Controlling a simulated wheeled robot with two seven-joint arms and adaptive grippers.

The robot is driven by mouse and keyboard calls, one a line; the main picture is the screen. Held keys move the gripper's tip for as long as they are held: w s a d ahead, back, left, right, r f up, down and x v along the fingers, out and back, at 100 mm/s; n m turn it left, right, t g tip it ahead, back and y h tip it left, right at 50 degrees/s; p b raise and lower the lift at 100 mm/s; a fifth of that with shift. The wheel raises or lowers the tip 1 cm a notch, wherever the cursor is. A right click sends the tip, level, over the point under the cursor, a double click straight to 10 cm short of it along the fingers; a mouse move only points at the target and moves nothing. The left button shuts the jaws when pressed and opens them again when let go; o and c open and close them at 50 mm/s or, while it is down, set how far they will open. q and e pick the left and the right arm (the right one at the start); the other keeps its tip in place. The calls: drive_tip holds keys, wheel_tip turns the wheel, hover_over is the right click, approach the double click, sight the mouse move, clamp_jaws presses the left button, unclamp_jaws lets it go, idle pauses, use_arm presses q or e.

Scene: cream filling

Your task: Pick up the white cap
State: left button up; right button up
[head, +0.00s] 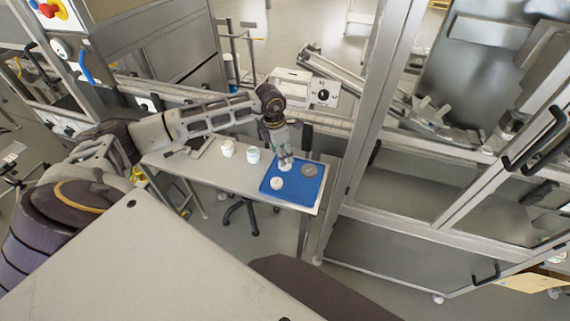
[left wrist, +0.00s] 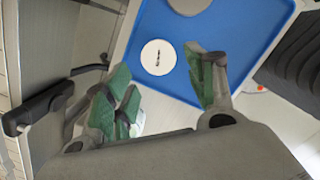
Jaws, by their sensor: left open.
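A round white cap (head: 277,183) lies flat on the blue tray (head: 265,187). In the left wrist view the cap (left wrist: 158,57) has a small dark mark at its middle and lies on the tray (left wrist: 238,20). My left gripper (head: 286,160) is above the tray, just behind the cap in the head view. In the left wrist view the left gripper (left wrist: 160,75) is open, its green-padded fingers apart on either side, with nothing held between them. The cap lies beyond the fingertips, apart from them. My right gripper is out of view.
A grey disc (head: 308,170) lies on the tray, right of the cap. Two white jars (head: 227,148) (head: 253,155) stand on the light table (head: 205,168), left of the tray. A metal-framed cabinet (head: 365,130) stands close to the table's right end.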

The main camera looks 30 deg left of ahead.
use_arm(q)
drive_tip(key=shift+f, duration=0.15)
drive_tip(key=shift+w+d+f, duration=0.1)
drive_tip(key=shift+f, duration=0.35)
drive_tip(key=shift+w+d+f+p, duration=0.1)
drive_tip(key=shift+f+p, duration=0.15)
drive_tip(key=shift+f, duration=0.45)
drive_tip(key=shift+w+f+p, duration=0.15)
drive_tip(key=shift+f+p, duration=0.05)
drive_tip(key=shift+f, duration=0.45)
drive_tip(key=shift+w+d+f+p, duration=0.1)
drive_tip(key=shift+f+p, duration=0.15)
drive_tip(key=shift+f, duration=0.45)
drive_tip(key=c, duration=0.5)
